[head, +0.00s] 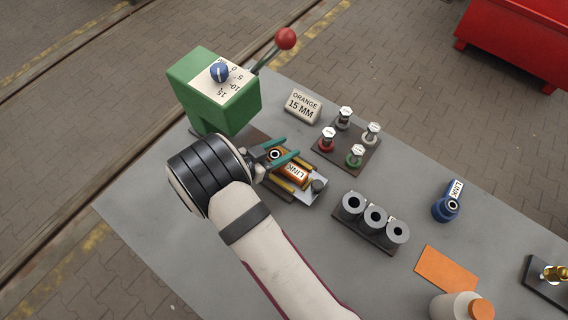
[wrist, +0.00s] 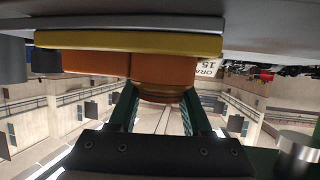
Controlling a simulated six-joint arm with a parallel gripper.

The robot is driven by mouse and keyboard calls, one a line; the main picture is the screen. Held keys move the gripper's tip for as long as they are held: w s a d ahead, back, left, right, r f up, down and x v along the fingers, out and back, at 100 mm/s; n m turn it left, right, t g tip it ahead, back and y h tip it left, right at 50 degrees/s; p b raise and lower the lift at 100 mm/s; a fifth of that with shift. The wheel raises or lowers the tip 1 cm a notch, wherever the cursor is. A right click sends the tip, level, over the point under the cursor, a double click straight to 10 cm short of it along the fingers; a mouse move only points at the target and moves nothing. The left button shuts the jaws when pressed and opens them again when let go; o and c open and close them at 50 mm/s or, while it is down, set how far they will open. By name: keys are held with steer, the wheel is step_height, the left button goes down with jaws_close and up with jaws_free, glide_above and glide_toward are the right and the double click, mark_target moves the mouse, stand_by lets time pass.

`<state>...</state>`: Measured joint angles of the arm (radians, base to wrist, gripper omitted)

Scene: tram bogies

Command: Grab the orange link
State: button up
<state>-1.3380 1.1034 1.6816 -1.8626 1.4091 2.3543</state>
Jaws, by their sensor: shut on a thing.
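The orange link (head: 296,172), labelled LINK, lies in a small fixture with yellow bars (head: 281,183) on the grey table, in front of the green machine. My gripper (head: 284,152) has its teal fingers at the link's round end, one on either side, and is shut on it. In the wrist view the orange link (wrist: 150,69) shows above my gripper (wrist: 160,100), its round end between the green fingers, beside a yellow bar (wrist: 130,45). The exact finger contact is partly hidden. The link appears to be still within the fixture.
A green machine (head: 213,98) with a red-knobbed lever (head: 285,39) stands behind. Nearby are a sign reading ORANGE 15 MM (head: 302,106), a plate of colored-base bolts (head: 344,147) and a block of three grey cylinders (head: 374,217). A blue link (head: 445,208) and orange card (head: 447,269) lie right.

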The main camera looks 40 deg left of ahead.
jaws_close()
stand_by(0.9)
